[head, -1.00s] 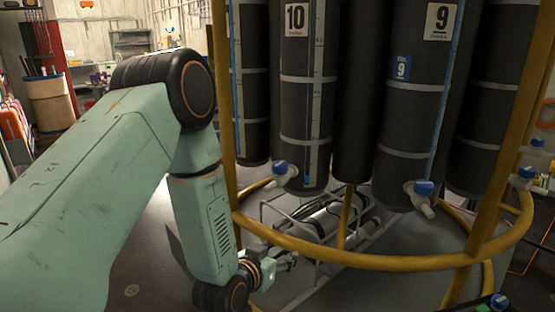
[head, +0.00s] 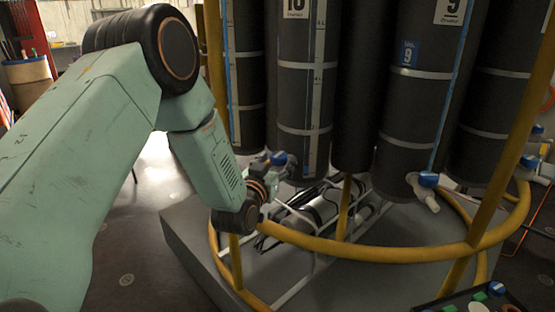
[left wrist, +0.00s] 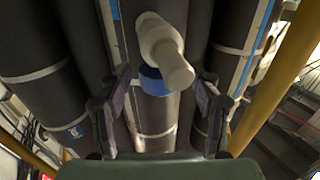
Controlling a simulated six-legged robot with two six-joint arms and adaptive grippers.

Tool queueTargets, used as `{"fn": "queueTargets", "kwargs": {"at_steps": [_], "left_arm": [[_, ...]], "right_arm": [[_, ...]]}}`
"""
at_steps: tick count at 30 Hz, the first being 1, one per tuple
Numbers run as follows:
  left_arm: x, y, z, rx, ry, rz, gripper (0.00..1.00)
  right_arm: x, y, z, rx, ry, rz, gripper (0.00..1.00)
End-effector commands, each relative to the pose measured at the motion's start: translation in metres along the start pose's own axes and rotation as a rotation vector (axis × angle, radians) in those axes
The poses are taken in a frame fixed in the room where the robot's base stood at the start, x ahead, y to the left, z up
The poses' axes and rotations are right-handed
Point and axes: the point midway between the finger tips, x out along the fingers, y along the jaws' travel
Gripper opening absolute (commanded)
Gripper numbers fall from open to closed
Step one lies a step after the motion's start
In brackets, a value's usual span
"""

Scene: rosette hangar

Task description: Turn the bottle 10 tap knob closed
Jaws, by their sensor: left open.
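Bottle 10 (head: 303,95) is a dark cylinder with a white label, cut off at the top of the head view. Its tap has a blue knob (head: 279,158) near the bottle's lower end. In the left wrist view the white tap body (left wrist: 165,50) points toward the camera, with the blue knob (left wrist: 153,82) partly behind it. My left gripper (head: 270,167) is at this tap in the head view. In the left wrist view its open fingers (left wrist: 163,84) stand on either side of the knob, with gaps visible. The right gripper is not in view.
A yellow ring rail (head: 370,258) and yellow posts surround the bottles. Bottle 9 (head: 412,100) stands to the right with its own blue-knobbed tap (head: 428,180). A dark tray (head: 450,302) with blue and green pieces is at the bottom right. Open floor lies at left.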

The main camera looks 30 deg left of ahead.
Motion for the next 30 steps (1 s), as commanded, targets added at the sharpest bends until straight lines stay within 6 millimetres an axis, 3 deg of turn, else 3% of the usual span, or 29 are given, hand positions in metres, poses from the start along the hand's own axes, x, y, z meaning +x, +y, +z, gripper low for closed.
{"fn": "queueTargets", "kwargs": {"at_steps": [6,14,30], "left_arm": [[0.016,-0.001,0.0,0.0,0.0,0.0,0.63],[0.018,-0.003,0.0,-0.001,0.0,0.0,0.63],[0.018,-0.003,0.0,0.0,-0.001,0.0,0.19]], "right_arm": [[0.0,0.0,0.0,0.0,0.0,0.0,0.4],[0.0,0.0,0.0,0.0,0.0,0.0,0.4],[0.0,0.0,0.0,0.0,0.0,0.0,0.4]]}}
